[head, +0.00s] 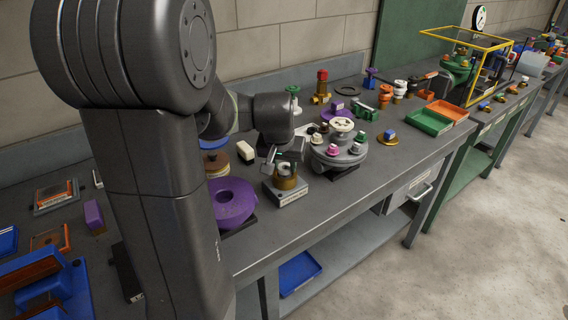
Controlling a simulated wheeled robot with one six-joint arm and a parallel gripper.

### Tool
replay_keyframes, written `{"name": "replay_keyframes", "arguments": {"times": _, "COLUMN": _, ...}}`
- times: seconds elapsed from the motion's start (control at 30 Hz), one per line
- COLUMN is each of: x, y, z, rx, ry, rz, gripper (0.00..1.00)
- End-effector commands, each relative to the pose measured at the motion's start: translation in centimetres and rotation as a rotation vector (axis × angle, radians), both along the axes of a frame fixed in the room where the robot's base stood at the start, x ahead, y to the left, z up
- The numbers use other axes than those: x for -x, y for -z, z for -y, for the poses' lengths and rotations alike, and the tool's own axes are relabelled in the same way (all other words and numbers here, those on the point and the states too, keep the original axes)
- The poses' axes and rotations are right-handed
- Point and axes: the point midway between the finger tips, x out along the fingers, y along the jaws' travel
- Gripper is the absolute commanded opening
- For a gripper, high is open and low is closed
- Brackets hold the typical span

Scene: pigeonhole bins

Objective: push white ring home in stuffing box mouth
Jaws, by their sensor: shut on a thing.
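The stuffing box seems to be the grey block (287,196) with a bronze-coloured round mouth (286,183) on top, standing near the bench's front edge. My gripper (283,168) points down right over this mouth, with its fingers at or just above the rim. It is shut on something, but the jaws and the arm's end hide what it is. I cannot make out a white ring in or at the mouth. Whether the fingers touch the rim is too small to tell.
A white-topped brown piece (245,151) stands behind left. Green and orange trays (429,122) sit farther right.

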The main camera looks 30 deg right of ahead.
Motion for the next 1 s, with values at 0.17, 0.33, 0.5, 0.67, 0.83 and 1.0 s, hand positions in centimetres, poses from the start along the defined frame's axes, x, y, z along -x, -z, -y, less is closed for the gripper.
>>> {"name": "replay_keyframes", "arguments": {"times": 0.17, "x": 0.0, "y": 0.0, "z": 0.0, "rx": 0.0, "ry": 0.0, "rz": 0.0, "gripper": 0.12}}
{"name": "replay_keyframes", "arguments": {"times": 0.33, "x": 0.0, "y": 0.3, "z": 0.0, "rx": 0.0, "ry": 0.0, "rz": 0.0, "gripper": 0.12}}
{"name": "replay_keyframes", "arguments": {"times": 0.5, "x": 0.0, "y": 0.7, "z": 0.0, "rx": 0.0, "ry": 0.0, "rz": 0.0, "gripper": 0.12}}
{"name": "replay_keyframes", "arguments": {"times": 0.67, "x": 0.0, "y": 1.1, "z": 0.0, "rx": 0.0, "ry": 0.0, "rz": 0.0, "gripper": 0.12}}
{"name": "replay_keyframes", "arguments": {"times": 0.83, "x": 0.0, "y": 1.3, "z": 0.0, "rx": -0.001, "ry": 0.0, "rz": -0.001, "gripper": 0.12}}
{"name": "replay_keyframes", "arguments": {"times": 1.0, "x": 0.0, "y": 1.2, "z": 0.0, "rx": -0.002, "ry": 0.0, "rz": -0.002, "gripper": 0.12}}
